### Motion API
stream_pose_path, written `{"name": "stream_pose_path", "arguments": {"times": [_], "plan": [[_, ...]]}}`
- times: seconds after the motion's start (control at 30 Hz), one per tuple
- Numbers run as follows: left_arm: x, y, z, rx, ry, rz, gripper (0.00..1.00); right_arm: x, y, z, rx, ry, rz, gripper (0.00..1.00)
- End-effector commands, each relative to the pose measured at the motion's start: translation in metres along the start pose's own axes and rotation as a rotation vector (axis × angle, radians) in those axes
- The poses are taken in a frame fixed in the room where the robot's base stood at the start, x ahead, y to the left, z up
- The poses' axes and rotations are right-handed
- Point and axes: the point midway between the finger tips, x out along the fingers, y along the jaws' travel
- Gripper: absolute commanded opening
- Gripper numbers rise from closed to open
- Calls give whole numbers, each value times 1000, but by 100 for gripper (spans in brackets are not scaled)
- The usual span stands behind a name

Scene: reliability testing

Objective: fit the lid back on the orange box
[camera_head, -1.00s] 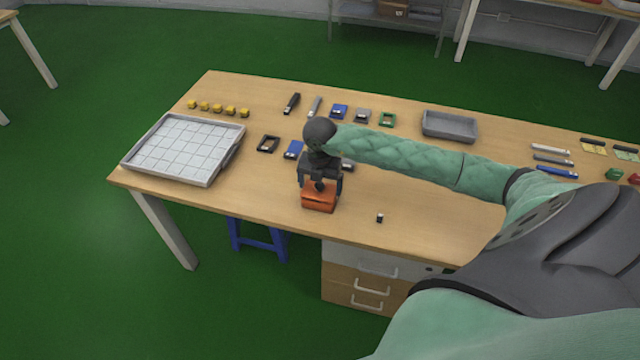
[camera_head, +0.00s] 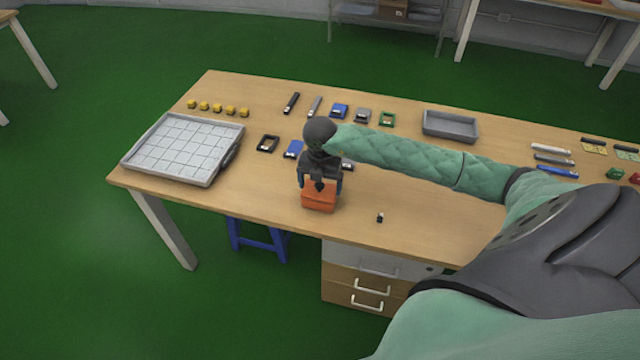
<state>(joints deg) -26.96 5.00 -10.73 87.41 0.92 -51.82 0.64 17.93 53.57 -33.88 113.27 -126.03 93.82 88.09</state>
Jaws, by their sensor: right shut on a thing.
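The orange box (camera_head: 319,203) stands on the table near its front edge, below my right gripper. Its top looks lighter orange and has a dark knob-like part at the middle of its back edge. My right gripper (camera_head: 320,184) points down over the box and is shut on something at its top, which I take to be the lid. The fingers hide part of it, so I cannot tell whether the lid sits flush on the box. My left gripper is out of view.
A grey grid tray (camera_head: 180,148) lies at the table's left end. A grey bin (camera_head: 450,126) stands at the back. A small dark item (camera_head: 380,217) lies right of the box. Several small parts, including a blue one (camera_head: 293,149), lie behind my gripper.

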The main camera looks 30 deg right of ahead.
Motion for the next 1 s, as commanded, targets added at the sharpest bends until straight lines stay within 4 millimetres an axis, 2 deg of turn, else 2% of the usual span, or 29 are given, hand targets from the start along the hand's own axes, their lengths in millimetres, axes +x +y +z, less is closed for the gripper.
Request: {"name": "stream_pose_path", "arguments": {"times": [1.0], "plan": [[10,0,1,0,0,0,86,12,0,0,0,0,0,69]]}}
